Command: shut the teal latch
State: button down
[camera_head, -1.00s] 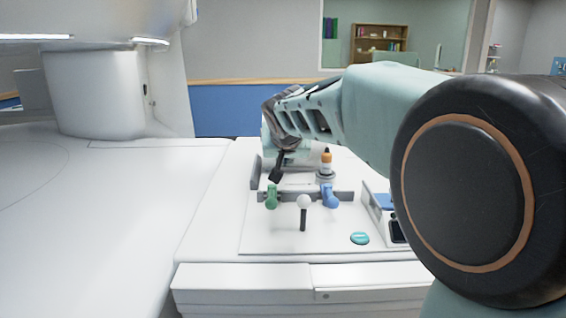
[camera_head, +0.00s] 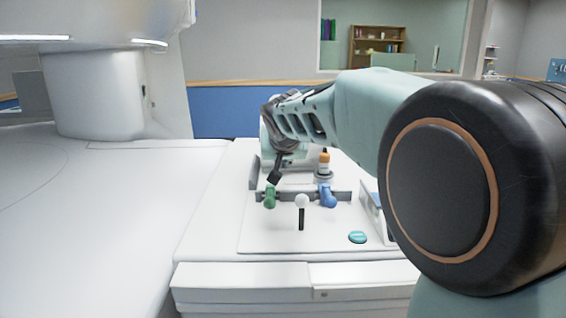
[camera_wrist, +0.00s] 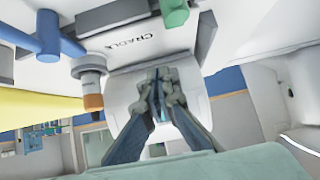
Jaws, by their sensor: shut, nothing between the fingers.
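The green to teal latch (camera_head: 269,197) stands at the left end of a grey bar in the head view. It also shows at the top of the wrist view (camera_wrist: 174,12). My gripper (camera_head: 273,178) has its dark fingers together, pointing down just above and behind this latch. In the wrist view, the closed fingers (camera_wrist: 158,82) are apart from the latch, with the white cradle between. Whether the fingertips touch the latch cannot be told from the head view.
A blue latch (camera_head: 326,196) stands at the bar's right end. An orange-capped bottle (camera_head: 324,161) is behind it. A white-balled knob (camera_head: 302,201) stands in front, with a teal disc (camera_head: 358,237) to its right. The white bed's left side is clear.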

jog(key=shift+r, duration=0.2)
dwell(0.4)
jog(key=shift+r+p, duration=0.55)
jog(key=shift+r, duration=0.2)
